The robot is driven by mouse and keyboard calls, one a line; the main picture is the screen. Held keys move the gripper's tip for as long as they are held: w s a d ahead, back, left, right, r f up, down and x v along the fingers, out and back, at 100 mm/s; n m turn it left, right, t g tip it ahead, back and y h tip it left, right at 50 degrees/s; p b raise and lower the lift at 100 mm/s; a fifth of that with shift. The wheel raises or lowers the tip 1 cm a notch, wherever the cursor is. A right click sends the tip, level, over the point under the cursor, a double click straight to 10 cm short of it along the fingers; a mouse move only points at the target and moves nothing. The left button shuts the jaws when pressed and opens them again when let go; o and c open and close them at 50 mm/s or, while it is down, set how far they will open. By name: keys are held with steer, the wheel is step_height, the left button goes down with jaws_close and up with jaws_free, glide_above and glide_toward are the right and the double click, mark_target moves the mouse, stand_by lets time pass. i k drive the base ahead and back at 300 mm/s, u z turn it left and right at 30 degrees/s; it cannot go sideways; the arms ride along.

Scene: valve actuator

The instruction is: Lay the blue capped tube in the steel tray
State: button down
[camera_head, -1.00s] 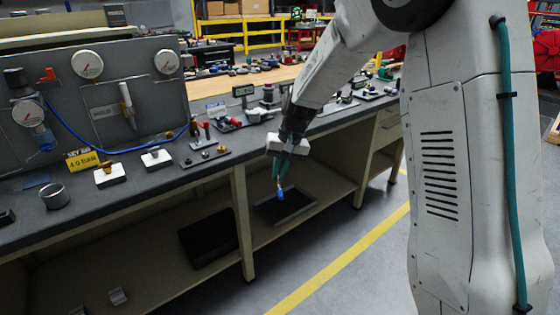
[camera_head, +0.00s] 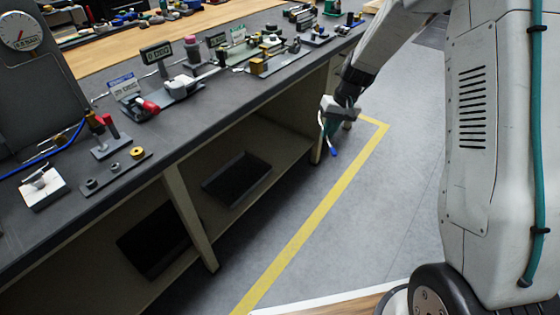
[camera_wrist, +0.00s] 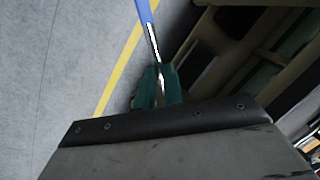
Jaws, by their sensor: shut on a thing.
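My gripper (camera_head: 333,124) is shut on the blue capped tube (camera_head: 333,152) and hangs over the floor, just off the bench's front. The tube points downward, its blue end lowest; in the wrist view the blue end (camera_wrist: 145,11) sticks out beyond the teal fingers (camera_wrist: 158,88), with a thin pale part between them. A shallow grey-rimmed tray with a dark inside (camera_head: 252,187) lies on the bench's lower shelf, to the left of and below my gripper in the head view. It looks empty. I take it as the steel tray, though its metal is hard to tell.
A second, black tray (camera_head: 158,240) lies further left on the shelf. A bench leg (camera_head: 190,218) stands between the trays. The benchtop (camera_head: 215,100) above carries gauges, fittings and small stands. The floor (camera_head: 400,175) right of the yellow line is clear.

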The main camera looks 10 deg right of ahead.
mark_target(238, 190)
steer(key=z, duration=0.45)
steer(key=i, duration=0.95)
steer(key=z, duration=0.2)
